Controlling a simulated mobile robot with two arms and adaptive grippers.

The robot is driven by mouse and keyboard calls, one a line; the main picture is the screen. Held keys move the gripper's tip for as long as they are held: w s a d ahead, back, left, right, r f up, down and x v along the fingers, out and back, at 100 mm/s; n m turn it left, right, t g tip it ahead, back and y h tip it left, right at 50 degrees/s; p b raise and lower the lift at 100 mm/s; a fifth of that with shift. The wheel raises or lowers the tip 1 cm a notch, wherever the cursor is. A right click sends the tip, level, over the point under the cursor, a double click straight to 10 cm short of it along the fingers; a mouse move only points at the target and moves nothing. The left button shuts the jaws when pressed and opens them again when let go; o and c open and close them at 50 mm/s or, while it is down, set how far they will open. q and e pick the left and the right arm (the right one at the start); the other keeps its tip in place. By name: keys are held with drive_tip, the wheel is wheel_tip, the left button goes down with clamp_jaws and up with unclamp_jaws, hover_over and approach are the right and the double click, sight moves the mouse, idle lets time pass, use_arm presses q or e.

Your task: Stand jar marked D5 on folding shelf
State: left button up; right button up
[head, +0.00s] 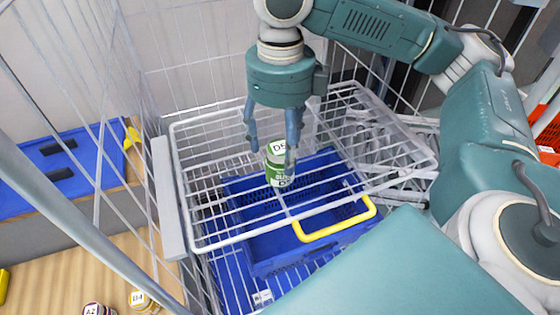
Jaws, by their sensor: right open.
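The jar marked D5 (278,173) is green and white with a white lid that reads D5. In the head view it stands upright on the white wire folding shelf (203,246), near its middle. My right gripper (273,148) points down from above, with one finger on each side of the jar's top. Its fingers are open, and the right finger overlaps the jar's edge, so I cannot tell whether it touches. My left gripper is not in view.
A blue crate (290,262) with a yellow handle (340,228) sits below the wire shelf. Wire mesh walls (75,60) stand at left and behind. Lidded jars marked A2 (97,309) and B4 (140,299) are at lower left. A blue tote (60,165) lies left. Orange totes (549,130) are at right.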

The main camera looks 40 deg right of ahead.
wheel_tip(320, 180, up, 6)
drive_tip(key=shift+f, duration=0.15)
drive_tip(key=shift+f, duration=0.1)
idle(0.5)
